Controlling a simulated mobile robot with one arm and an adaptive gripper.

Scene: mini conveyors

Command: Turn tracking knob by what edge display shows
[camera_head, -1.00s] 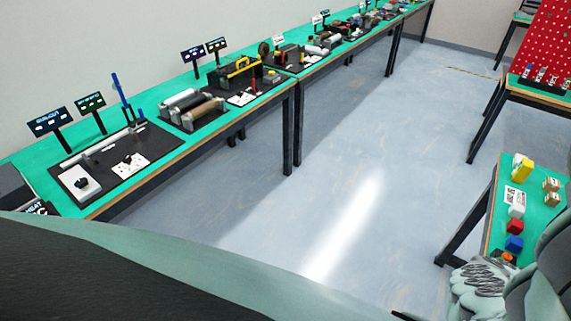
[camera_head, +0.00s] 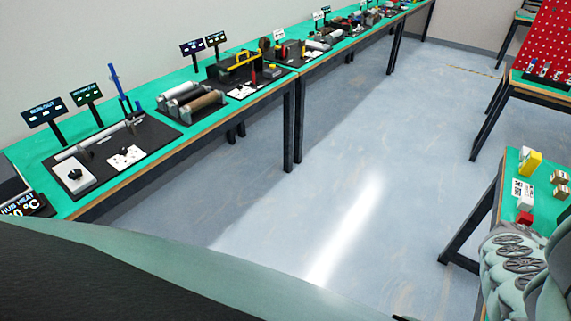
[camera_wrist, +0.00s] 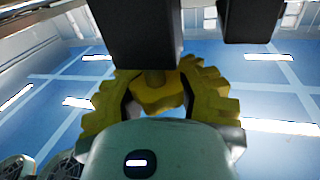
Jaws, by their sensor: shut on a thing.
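In the head view, two dark displays stand on posts behind the nearest black board. The left display (camera_head: 44,111) carries blurred white text; the right display (camera_head: 87,94) has greenish text too small to read. On the board, a white block with a black knob (camera_head: 75,174) and a white plate with dark controls (camera_head: 126,157) lie near a long roller (camera_head: 95,138). I cannot tell which is the tracking knob.
A long green table (camera_head: 160,159) runs along the wall with several mini conveyors. A sign (camera_head: 26,204) sits at its near left end. Another green table (camera_head: 512,170) with small blocks is at right. The blue-grey floor (camera_head: 335,160) between them is clear.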

